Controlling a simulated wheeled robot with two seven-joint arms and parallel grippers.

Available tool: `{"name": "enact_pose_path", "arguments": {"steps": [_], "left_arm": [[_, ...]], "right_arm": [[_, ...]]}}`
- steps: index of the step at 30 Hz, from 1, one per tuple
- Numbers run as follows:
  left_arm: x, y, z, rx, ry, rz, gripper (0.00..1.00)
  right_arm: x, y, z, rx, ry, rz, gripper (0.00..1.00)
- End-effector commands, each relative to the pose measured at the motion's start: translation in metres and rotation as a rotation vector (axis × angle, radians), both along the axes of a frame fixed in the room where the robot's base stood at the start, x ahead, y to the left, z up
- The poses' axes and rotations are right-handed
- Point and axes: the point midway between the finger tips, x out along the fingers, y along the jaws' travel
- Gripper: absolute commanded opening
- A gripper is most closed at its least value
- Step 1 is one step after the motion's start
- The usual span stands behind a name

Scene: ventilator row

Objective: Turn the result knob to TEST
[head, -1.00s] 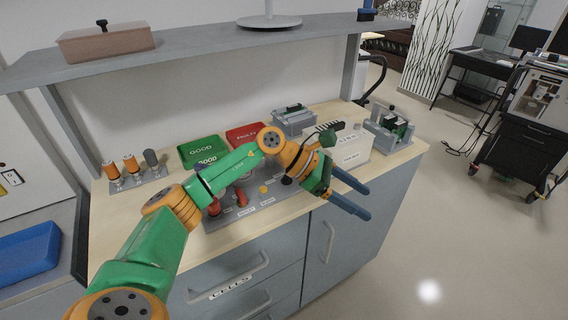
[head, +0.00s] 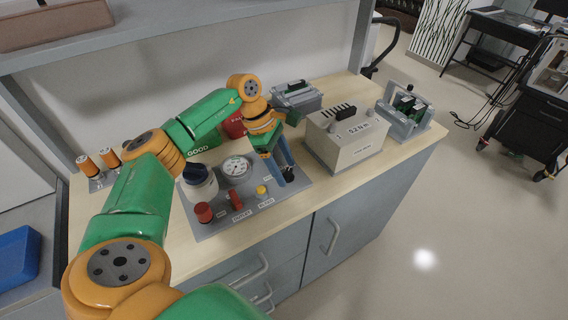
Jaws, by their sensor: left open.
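A grey control panel (head: 215,228) lies on the bench with a round white dial (head: 236,168), a red knob (head: 204,212), a second, smaller red control (head: 236,200) and a yellow button (head: 262,190). Its small labels are too blurred to read surely. My left gripper (head: 279,174) is open, with its blue fingers pointing down over the panel's right part. I cannot make out the result knob or its setting; the fingers cover that area. Whether the fingers touch anything there is unclear. My right gripper is not in view.
A pale box (head: 347,146) with a black top handle stands right of the panel. A grey fixture with green parts (head: 404,112) is farther right. A white-and-blue round item (head: 199,182) and orange-topped spools (head: 88,168) are at left. The shelf (head: 200,24) overhangs the back.

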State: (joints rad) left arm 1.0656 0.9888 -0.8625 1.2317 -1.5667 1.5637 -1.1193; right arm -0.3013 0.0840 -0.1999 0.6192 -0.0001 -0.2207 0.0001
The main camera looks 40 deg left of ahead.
Motion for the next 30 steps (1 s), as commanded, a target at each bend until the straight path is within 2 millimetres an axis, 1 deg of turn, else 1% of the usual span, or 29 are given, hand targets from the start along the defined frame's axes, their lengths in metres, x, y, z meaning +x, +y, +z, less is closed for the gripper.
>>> {"name": "enact_pose_path", "arguments": {"steps": [1, 2, 3, 5, 6, 9, 16, 20, 26, 30], "left_arm": [[0.0000, -0.0001, 0.0002, -0.001, 0.000, 0.000, 0.70], [0.0000, -0.0001, 0.0002, -0.001, 0.000, 0.000, 0.62], [0.0001, -0.0002, 0.0002, -0.001, 0.000, 0.000, 0.51], [0.0001, -0.0003, 0.0003, -0.001, 0.000, 0.000, 0.35], [0.0001, -0.0003, 0.0003, -0.001, 0.000, 0.000, 0.24], [0.0000, -0.0004, 0.0005, -0.002, 0.000, -0.001, 0.00], [-0.0004, -0.0005, 0.0002, -0.002, 0.000, 0.012, 0.00], [-0.0006, -0.0004, 0.0001, -0.001, -0.001, 0.056, 0.00], [-0.0019, -0.0013, -0.0006, -0.002, -0.001, 0.187, 0.00], [-0.0026, -0.0018, -0.0007, -0.001, -0.002, 0.312, 0.00]], "right_arm": [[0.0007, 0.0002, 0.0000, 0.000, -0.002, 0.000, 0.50], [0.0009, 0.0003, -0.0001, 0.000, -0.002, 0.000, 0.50], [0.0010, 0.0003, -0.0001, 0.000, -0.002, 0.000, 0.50], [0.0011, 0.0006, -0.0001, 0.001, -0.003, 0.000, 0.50], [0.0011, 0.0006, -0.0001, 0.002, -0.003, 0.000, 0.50], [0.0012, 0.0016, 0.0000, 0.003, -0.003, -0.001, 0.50], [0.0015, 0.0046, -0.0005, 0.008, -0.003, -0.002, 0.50], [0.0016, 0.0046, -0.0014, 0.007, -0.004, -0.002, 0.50], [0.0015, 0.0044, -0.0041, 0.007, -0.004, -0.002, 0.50], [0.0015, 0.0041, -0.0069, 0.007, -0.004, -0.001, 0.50]]}}
